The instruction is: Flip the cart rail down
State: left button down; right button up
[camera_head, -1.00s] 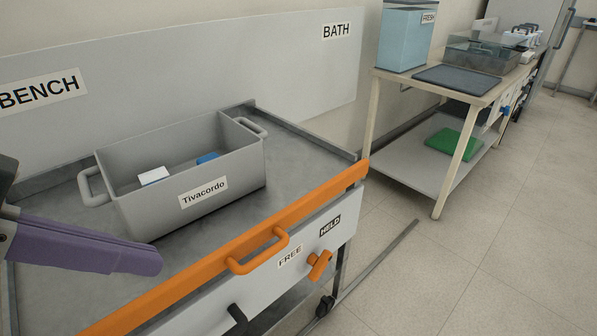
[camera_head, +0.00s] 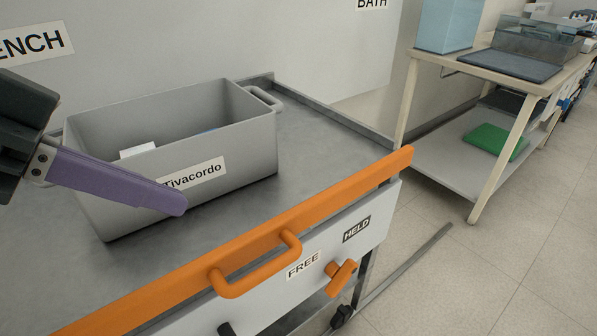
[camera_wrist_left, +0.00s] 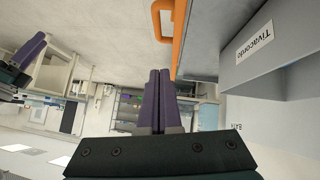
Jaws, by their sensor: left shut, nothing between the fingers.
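The orange cart rail (camera_head: 345,200) stands up along the front edge of the cart, with an orange loop handle (camera_head: 255,268) on its front. Part of the rail and handle also shows in the left wrist view (camera_wrist_left: 180,40). An orange latch knob (camera_head: 342,276) sits on the front panel below the FREE and HELD labels. My left gripper (camera_head: 182,207) is shut and empty, above the cart top, in front of the bin and behind the rail. In the left wrist view its purple fingers (camera_wrist_left: 158,76) lie together. My right gripper (camera_wrist_left: 32,50) shows at that view's left edge; its opening is unclear.
A grey bin (camera_head: 110,208) labelled Tivacordo stands on the cart top (camera_head: 320,140), close behind my left fingers.

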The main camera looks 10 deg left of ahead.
pick_arm(q)
jog(key=b, duration=0.3)
send_over(242, 249)
jog(key=s+d, duration=0.1)
notch_tip(242, 249, down, 6)
jog(key=f, duration=0.3)
jog(key=f+b, duration=0.1)
jog(key=shift+s+d, duration=0.3)
jog(key=shift+d, duration=0.1)
jog(key=shift+f, duration=0.25)
pick_arm(e)
notch_tip(242, 249, down, 4)
jog(key=shift+w+f, duration=0.1)
jog(key=shift+f, duration=0.15)
pick_arm(q)
notch_tip(242, 249, down, 6)
jog(key=shift+s+r+b, duration=0.1)
jog(key=shift+r+b, duration=0.05)
jog(key=shift+b, duration=0.9)
pick_arm(e)
jog(key=shift+a+f, duration=0.1)
jog(key=shift+f, duration=0.75)
